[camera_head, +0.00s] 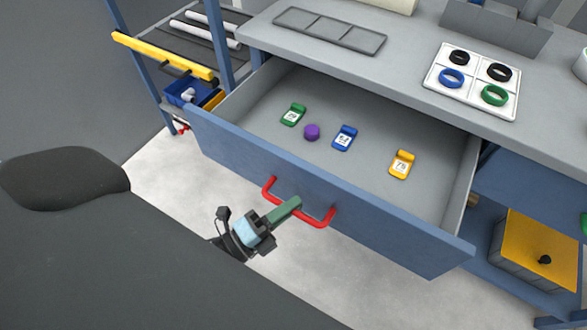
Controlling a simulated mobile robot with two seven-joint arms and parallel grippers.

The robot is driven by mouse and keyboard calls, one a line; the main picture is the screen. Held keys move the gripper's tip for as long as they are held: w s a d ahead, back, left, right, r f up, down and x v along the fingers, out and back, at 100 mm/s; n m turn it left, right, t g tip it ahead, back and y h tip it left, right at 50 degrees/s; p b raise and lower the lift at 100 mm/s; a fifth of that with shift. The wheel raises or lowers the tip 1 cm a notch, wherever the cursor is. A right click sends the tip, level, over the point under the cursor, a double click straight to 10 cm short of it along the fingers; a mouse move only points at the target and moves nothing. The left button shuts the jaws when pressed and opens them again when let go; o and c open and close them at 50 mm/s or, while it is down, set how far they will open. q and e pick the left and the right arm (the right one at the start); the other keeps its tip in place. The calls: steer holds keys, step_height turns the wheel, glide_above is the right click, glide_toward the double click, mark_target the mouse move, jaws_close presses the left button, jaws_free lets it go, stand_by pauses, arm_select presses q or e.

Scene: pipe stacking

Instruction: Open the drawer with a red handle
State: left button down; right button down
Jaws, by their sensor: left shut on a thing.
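The drawer (225,140) with the red handle (327,220) is pulled well out from under the grey worktop. Its blue front faces me, and its grey inside shows from above. My left gripper (294,204) is shut on the middle of the red handle, and its fingers hide part of the bar. In the drawer lie a green tag (293,114), a purple round piece (312,132), a blue tag (345,137) and a yellow tag (402,164). My right gripper is not in view.
The worktop (400,70) holds a grey divided tray (330,30) and a white board (472,80) with several blue, black and green rings. A rack with pipes (205,32) and a blue bin (186,92) stand left. A yellow-topped box (540,250) sits lower right.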

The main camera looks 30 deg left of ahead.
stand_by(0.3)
arm_select(q)
steer(key=c, duration=1.5)
jaws_free()
steer(key=shift+o, duration=0.2)
steer(key=shift+s, duration=0.1)
steer(key=v, duration=0.7)
steer(key=shift+s+a+b, duration=0.2)
steer(key=shift+s+b, duration=0.1)
steer(key=shift+b, duration=0.05)
steer(key=shift+f, duration=0.1)
steer(key=shift+f, duration=0.1)
